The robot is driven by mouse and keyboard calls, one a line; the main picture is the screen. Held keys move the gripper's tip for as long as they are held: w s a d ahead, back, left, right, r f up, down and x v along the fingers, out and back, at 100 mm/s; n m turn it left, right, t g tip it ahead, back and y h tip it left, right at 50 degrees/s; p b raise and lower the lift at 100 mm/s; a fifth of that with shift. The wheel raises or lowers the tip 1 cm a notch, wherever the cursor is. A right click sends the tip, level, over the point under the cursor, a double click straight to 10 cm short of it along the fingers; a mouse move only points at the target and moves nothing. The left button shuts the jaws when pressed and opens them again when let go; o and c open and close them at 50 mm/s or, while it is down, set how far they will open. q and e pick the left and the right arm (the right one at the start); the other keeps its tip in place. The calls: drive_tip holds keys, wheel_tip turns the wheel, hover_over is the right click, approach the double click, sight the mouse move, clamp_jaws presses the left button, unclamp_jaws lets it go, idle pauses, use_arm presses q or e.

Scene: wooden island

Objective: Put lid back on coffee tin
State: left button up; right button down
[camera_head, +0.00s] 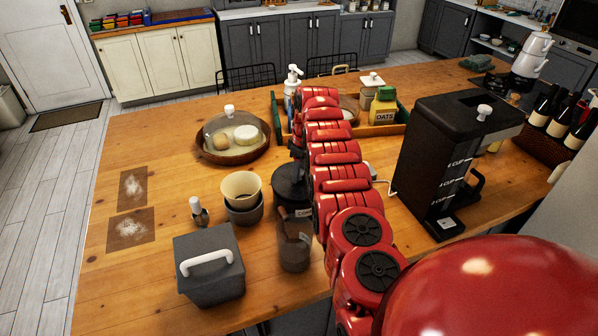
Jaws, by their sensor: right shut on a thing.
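The dark coffee tin (287,196) stands on the wooden island near the middle, with part of a pale label showing low on its right side. My red right arm passes in front of it and hides its right part. My right gripper (297,148) is small and dark, mostly hidden behind the arm, just above and behind the tin's top. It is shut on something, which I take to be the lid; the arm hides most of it. I cannot tell whether the lid touches the tin's rim. My left gripper is not in view.
A brown translucent jug (293,248) stands in front of the tin, and stacked bowls (242,192) stand to its left. A grey lidded box (209,268) is at front left. A black coffee machine (440,160) stands at right. The island's left side is mostly clear.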

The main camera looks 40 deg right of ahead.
drive_tip(key=b, duration=0.2)
drive_tip(key=shift+f+b, duration=0.2)
drive_tip(key=shift+b, duration=0.2)
idle(2.4)
idle(0.4)
drive_tip(key=shift+c, duration=2.2)
unclamp_jaws()
drive_tip(key=o, duration=0.4)
drive_tip(key=shift+o, duration=0.2)
drive_tip(key=shift+r, duration=0.15)
